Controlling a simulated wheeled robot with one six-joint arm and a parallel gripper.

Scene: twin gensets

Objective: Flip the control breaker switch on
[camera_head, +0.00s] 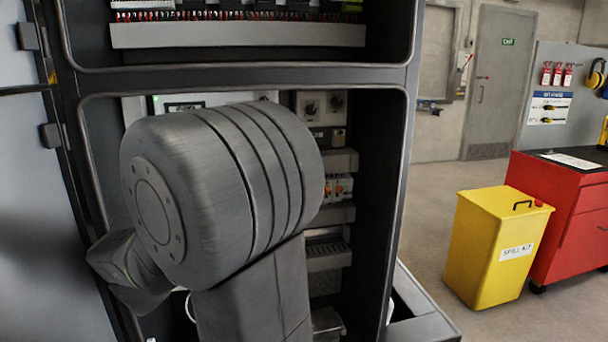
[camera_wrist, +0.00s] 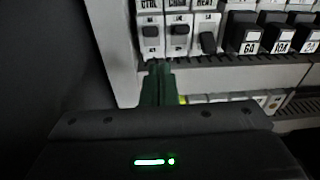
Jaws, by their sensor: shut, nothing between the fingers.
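The control breaker (camera_wrist: 150,35), labelled CTRL, is the leftmost of three small white breakers in the wrist view. Its dark toggle (camera_wrist: 150,31) sits about level with the middle breaker's toggle (camera_wrist: 180,29) and higher than the toggle of the breaker labelled HEAT (camera_wrist: 207,42). My gripper (camera_wrist: 158,68) is shut and empty, with its dark green fingers together. The fingertips appear just below the control breaker's lower edge; I cannot tell whether they touch it. In the head view my arm hides the gripper and the control breaker.
Larger black breakers (camera_wrist: 243,35) stand right of the small ones. A row of terminals (camera_wrist: 250,97) runs below. In the head view the open cabinet's frame (camera_head: 395,200) surrounds my arm. A yellow spill kit bin (camera_head: 497,245) and red tool cabinet (camera_head: 570,215) stand at right.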

